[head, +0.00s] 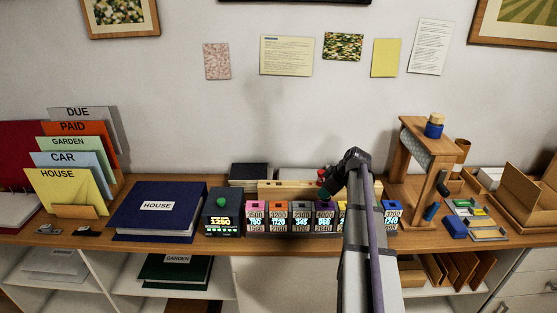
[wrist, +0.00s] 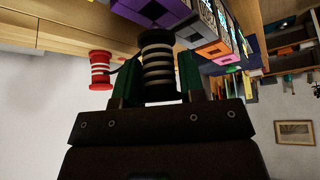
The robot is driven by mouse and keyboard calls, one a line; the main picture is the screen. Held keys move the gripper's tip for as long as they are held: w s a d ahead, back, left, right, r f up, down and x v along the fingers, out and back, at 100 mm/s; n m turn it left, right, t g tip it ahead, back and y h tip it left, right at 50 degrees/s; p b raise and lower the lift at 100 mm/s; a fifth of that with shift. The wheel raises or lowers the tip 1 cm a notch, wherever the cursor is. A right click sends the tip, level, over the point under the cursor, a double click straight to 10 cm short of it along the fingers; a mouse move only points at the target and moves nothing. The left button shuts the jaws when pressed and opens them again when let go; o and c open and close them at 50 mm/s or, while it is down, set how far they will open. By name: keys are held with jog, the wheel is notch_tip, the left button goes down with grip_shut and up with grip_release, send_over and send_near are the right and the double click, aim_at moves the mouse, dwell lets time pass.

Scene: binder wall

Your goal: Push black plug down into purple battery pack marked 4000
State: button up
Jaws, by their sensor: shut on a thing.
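My gripper (wrist: 158,85) is shut on the black plug (wrist: 158,58), a ribbed black and grey cylinder between its green fingers. In the head view my gripper (head: 326,187) is over the row of packs, and the plug there is too small and dark to make out clearly. The purple battery pack (head: 324,222) stands in the row, marked 4000. In the wrist view, which looks upside down, a purple pack (wrist: 150,12) lies right at the plug's far end. I cannot tell whether the plug touches it or has entered it.
Pink (head: 255,225), orange (head: 278,225) and other packs stand close beside the purple one. A red striped plug (wrist: 100,70) is near the held plug. A dark green-knobbed box (head: 222,222) is left of the row, and a wooden stand (head: 398,165) is at right.

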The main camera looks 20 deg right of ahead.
jog(key=shift+f+b, duration=0.35)
jog(key=shift+f, duration=0.05)
jog(key=shift+f, duration=0.1)
jog(key=shift+f+b, duration=0.65)
jog(key=shift+b, duration=0.05)
jog(key=shift+f+b, duration=0.35)
jog(key=shift+b, duration=0.05)
jog(key=o, duration=1)
